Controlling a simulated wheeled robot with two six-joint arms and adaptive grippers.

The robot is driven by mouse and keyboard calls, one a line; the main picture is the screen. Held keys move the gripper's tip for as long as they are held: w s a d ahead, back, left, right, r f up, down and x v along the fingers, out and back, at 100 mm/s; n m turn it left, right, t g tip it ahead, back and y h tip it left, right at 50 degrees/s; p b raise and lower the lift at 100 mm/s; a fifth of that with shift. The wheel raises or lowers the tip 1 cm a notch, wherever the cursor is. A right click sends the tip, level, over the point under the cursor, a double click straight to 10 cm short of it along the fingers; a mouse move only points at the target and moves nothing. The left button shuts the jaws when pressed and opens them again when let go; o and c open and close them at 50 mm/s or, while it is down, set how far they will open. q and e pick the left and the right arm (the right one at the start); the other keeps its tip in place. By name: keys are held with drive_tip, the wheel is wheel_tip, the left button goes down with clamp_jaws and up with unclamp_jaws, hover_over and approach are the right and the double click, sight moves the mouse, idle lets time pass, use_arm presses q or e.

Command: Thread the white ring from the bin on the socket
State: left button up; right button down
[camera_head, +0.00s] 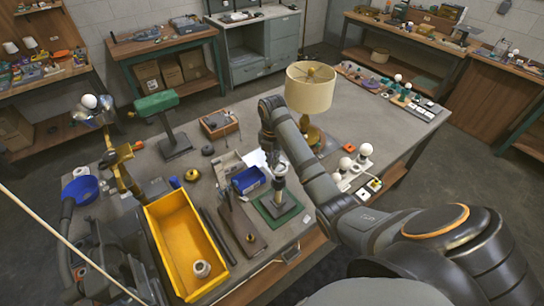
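A yellow bin (157,226) stands at the front left of the table. A small white ring-like part with a dark opening (201,269) lies inside its near end. A socket on a short upright stem (279,197) rises from a green square base (293,213) right of the bin. My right gripper (278,175) points down at the top of this stem, close to or touching it. Its fingers are too small and dark to show whether they are open or shut on it. Dark parts of my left arm show at the lower left; I cannot make out its fingertips.
A blue bin (248,180) stands just behind the green base. A wooden bracket (241,225) lies between base and yellow bin. A lamp with a cream shade (310,87) stands behind my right arm. White bulbs (365,150) stand at right.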

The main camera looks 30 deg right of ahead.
wheel_tip(320, 180, down, 3)
drive_tip(key=shift+w, duration=0.1)
drive_tip(key=shift+f, duration=0.1)
use_arm(q)
drive_tip(key=shift+w+d, duration=0.15)
drive_tip(key=shift+w, duration=0.7)
drive_tip(key=shift+w, duration=0.1)
use_arm(e)
drive_tip(key=shift+f+b, duration=0.3)
drive_tip(key=shift+f, duration=0.5)
use_arm(q)
drive_tip(key=shift+w+f, duration=0.1)
drive_tip(key=shift+f, duration=0.1)
drive_tip(key=shift+r+p, duration=0.25)
drive_tip(key=shift+p, duration=0.05)
use_arm(e)
drive_tip(key=shift+f, duration=0.15)
idle(0.8)
